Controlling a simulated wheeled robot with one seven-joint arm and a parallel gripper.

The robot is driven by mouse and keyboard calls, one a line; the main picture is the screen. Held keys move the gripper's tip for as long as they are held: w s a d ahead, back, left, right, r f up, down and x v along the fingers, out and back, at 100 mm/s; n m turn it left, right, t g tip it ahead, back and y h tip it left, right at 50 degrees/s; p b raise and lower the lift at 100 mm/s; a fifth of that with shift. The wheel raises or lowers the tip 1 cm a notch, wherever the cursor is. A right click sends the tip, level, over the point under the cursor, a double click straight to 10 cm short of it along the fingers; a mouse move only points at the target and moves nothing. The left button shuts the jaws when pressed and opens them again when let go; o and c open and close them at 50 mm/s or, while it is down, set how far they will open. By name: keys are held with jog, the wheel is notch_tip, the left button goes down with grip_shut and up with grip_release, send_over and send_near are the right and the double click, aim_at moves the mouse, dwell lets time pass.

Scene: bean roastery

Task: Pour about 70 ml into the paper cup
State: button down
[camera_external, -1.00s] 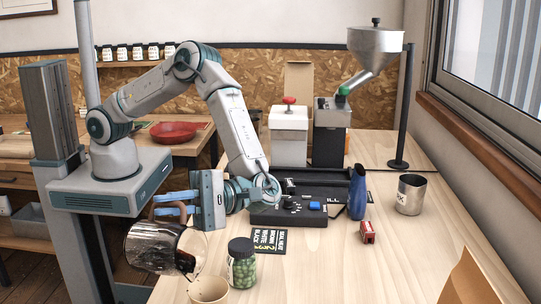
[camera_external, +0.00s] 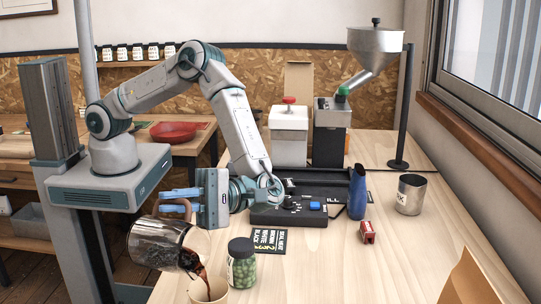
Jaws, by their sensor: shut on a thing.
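My gripper (camera_external: 190,200) is shut on the handle of a glass carafe (camera_external: 153,247) at the lower left. The carafe is tilted with its spout down to the right. A dark brown stream of liquid (camera_external: 203,272) runs from the spout into the paper cup (camera_external: 221,295). The cup stands on the table's near edge, cut off by the bottom of the picture. The liquid level inside the cup cannot be seen.
A jar of green beans (camera_external: 241,265) stands right beside the cup. A black label card (camera_external: 270,241) lies behind it. The table's middle front is clear.

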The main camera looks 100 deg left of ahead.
jog(key=shift+r+n+p, duration=0.25)
jog(key=shift+n+p, duration=0.05)
jog(key=shift+p, duration=0.25)
jog(key=shift+w+r+n+h+p, duration=0.2)
jog(key=shift+w+n+h+p, duration=0.1)
jog(key=shift+n+h+p, duration=0.3)
dwell(0.5)
